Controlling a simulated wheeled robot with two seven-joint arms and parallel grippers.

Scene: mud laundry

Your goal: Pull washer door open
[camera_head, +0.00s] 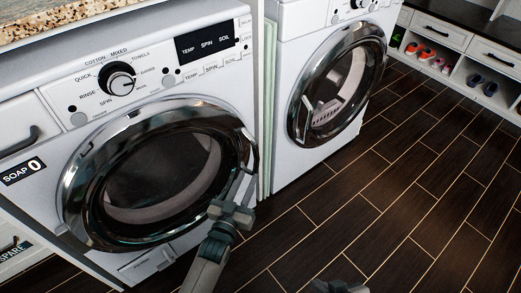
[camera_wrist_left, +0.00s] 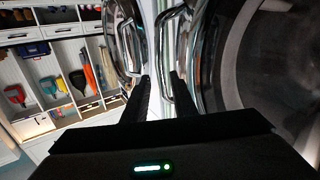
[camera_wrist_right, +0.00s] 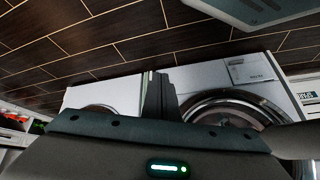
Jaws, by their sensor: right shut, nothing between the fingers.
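The nearer washer's round chrome-rimmed door (camera_head: 150,180) has dark glass and looks shut in the head view. Its chrome handle (camera_head: 243,186) is on the right side of the rim. My left gripper (camera_head: 238,203) is at this handle. In the left wrist view its two fingers (camera_wrist_left: 161,85) stand apart. The thin loop handle (camera_wrist_left: 157,45) runs down between them; I cannot tell whether they touch it. My right gripper (camera_head: 338,287) is low at the bottom edge of the head view. In the right wrist view its fingers (camera_wrist_right: 159,85) are together and empty.
A second front-loading machine (camera_head: 280,150) stands to the right, beyond a narrow gap. A shoe cubby (camera_head: 460,60) stands at the back right. The dark tiled floor (camera_head: 360,210) in front is clear. A soap drawer (camera_head: 22,170) is left of the door.

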